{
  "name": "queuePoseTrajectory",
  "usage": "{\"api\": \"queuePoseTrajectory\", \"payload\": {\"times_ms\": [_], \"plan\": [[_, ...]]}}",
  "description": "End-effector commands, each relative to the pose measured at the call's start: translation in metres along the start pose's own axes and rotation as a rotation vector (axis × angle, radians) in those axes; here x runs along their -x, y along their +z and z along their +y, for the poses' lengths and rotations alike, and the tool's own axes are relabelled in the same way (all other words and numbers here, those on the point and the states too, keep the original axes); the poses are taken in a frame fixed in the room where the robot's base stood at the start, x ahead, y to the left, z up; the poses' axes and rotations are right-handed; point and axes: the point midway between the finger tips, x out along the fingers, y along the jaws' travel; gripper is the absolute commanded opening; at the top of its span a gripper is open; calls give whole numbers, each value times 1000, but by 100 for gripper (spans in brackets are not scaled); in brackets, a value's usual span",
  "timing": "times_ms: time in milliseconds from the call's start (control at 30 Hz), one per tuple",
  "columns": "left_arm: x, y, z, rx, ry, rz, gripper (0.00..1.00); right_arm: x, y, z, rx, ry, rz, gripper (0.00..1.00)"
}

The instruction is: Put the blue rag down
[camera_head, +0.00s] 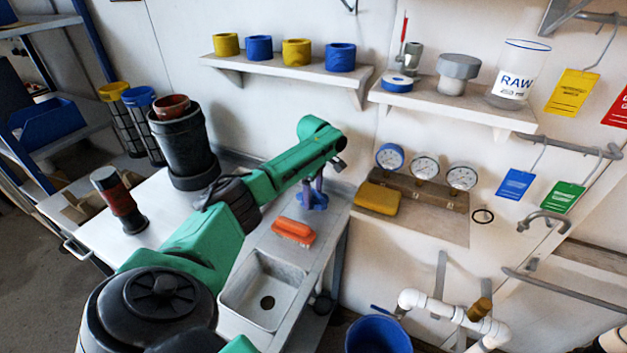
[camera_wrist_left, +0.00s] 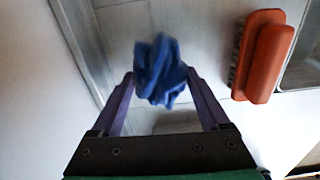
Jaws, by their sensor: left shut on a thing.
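The blue rag (camera_wrist_left: 160,70) is a crumpled cloth between the fingertips of my left gripper (camera_wrist_left: 160,88) in the left wrist view. The gripper is shut on it. In the head view the rag (camera_head: 312,200) shows as a small blue bunch at the tips of my left gripper (camera_head: 314,190), over the back end of the counter by the wall. The height of the rag above the counter is hard to tell. My right gripper is in neither view.
An orange brush (camera_head: 294,231) lies on the counter in front of the rag, and the sink (camera_head: 262,290) is nearer. A blue bucket (camera_head: 378,335) stands below.

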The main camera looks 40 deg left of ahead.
Motion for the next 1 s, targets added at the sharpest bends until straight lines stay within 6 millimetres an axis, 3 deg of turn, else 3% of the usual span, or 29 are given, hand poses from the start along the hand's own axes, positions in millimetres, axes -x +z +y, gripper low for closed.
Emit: {"api": "queuePoseTrajectory", "payload": {"times_ms": [100,300,333,367,600,767,800,1000], "plan": [[-16,1,-1,0,-4,-1,34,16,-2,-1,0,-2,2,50],[-24,0,0,-1,-1,0,34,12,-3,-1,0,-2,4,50],[-24,0,0,-1,-1,0,86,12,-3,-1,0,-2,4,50],[-24,0,0,-1,-1,0,98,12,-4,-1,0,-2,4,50],[-25,0,0,-1,0,0,100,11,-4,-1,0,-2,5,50],[-32,0,1,-2,4,-1,100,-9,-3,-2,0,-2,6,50],[-15,0,1,-1,5,-3,100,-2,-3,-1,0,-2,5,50],[31,2,-1,-2,4,-2,100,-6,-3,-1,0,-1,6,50]]}}
